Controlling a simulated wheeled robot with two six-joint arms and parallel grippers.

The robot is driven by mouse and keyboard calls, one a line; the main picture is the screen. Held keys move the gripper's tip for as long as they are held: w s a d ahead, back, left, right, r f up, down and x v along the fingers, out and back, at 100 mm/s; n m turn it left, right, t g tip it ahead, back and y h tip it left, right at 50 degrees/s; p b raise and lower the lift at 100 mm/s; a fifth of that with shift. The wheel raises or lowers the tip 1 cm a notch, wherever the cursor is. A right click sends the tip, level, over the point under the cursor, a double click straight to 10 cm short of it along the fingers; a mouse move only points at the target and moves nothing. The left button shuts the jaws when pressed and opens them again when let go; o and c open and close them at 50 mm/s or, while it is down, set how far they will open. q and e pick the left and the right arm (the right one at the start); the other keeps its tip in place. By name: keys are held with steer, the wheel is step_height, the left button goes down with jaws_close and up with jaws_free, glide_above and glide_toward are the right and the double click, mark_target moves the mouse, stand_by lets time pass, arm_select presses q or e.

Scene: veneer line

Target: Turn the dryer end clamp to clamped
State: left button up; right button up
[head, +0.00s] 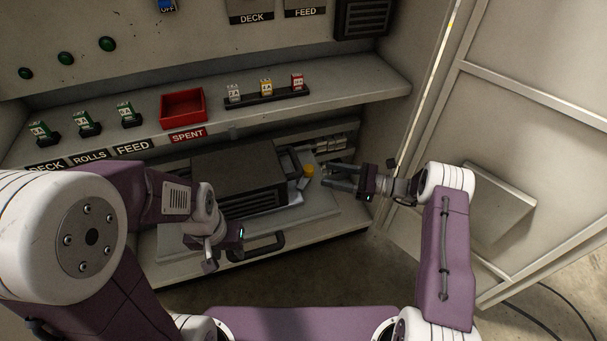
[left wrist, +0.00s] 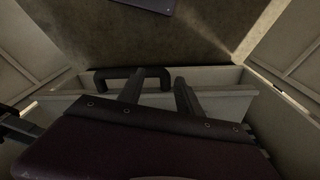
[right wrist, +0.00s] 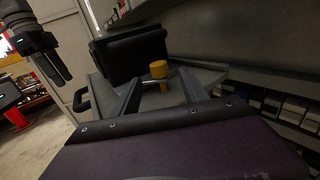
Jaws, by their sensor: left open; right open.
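The yellow cylindrical knob (head: 309,170), which looks like the end clamp, stands on the grey tray at the right end of a dark box (head: 240,175). In the right wrist view the knob (right wrist: 159,70) is upright with a thin metal bar beside it; I cannot tell its setting. My right gripper (head: 334,176) is open and empty, just right of the knob, its fingers pointing toward it. The knob appears between the fingertips but beyond them. My left gripper (head: 211,258) is open and empty, near the tray's front edge, left of a black handle (head: 257,246).
A shelf (head: 340,90) overhangs the tray (head: 325,208), carrying a red spent bin (head: 184,106) and several small labelled fuses. A black handle (head: 290,160) rises by the box's right end. A cabinet door (head: 530,120) stands at the right.

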mark_target(309, 170)
steer(key=x, duration=0.7)
steer(key=shift+a+b, duration=0.3)
steer(key=shift+b, duration=0.05)
jaws_close()
